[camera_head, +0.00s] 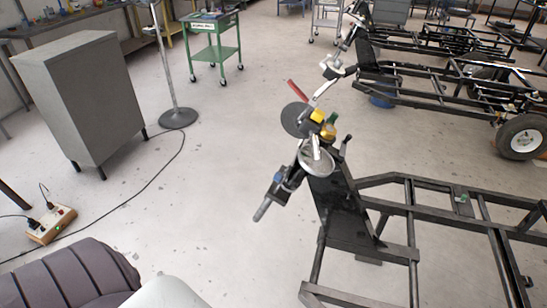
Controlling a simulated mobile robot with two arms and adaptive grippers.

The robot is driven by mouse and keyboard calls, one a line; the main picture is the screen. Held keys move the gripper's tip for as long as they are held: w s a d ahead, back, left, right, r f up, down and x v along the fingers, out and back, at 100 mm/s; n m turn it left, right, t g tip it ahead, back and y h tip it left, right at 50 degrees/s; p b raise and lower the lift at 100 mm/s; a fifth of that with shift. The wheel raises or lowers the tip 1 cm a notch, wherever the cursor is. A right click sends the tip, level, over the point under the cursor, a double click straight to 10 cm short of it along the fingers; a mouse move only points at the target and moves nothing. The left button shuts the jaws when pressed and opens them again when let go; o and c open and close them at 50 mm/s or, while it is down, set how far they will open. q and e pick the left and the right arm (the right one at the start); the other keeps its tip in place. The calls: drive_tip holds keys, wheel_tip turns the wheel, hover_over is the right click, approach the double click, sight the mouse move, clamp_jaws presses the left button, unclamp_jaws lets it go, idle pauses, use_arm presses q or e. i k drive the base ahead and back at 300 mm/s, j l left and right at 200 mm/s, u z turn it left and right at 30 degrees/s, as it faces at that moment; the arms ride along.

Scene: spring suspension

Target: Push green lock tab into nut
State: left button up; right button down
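A black steel chassis frame (410,256) stands at the lower right. On its upright front end sits an assembly with a round silver disc (316,160), a dark disc (296,119), a yellow block (317,115) and an olive-gold rounded part (329,131). A red rod (297,90) juts up beside the dark disc. I cannot make out a green lock tab or a nut for certain; they are too small or hidden. A small greenish spot (461,198) shows on the frame. Neither of my grippers shows in this view.
A second chassis with a wheel (521,137) stands behind at right. A grey cabinet (84,98), a green cart (213,50) and a stand with a round base (178,118) are at left. A cable runs across the floor from a power box (50,225). Open floor lies mid-left.

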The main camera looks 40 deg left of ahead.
sight(334, 115)
drive_tip(key=u, duration=0.9)
